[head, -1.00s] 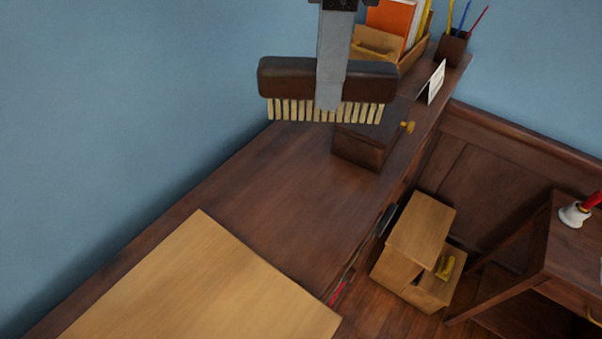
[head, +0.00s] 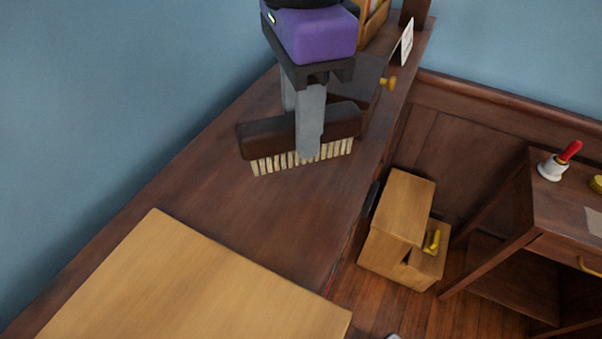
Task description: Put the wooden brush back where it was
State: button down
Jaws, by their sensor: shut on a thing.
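The wooden brush (head: 265,138) has a dark brown block and a row of pale bristles pointing down. My gripper (head: 307,150) is shut on the middle of the brush, with its grey fingers on either side of the block. The brush is over the dark wooden bookcase top (head: 215,190), in front of a dark box that it and my gripper partly hide. I cannot tell whether the bristles touch the top or hang just above it.
A light wooden board (head: 190,285) covers the near part of the top. A small card (head: 403,45) and a brass knob (head: 388,83) are behind the brush. On the floor stands a light step-shaped box (head: 400,215).

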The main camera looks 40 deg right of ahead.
jog(key=shift+f+b, duration=1.4)
jog(key=shift+f, duration=1.65)
jog(key=shift+f, duration=0.15)
jog(key=c, duration=1.1)
grip_release()
jog(key=shift+o, duration=0.2)
notch_tip(320, 180, up, 12)
jog(key=shift+r, duration=0.15)
jog(key=shift+s, duration=0.1)
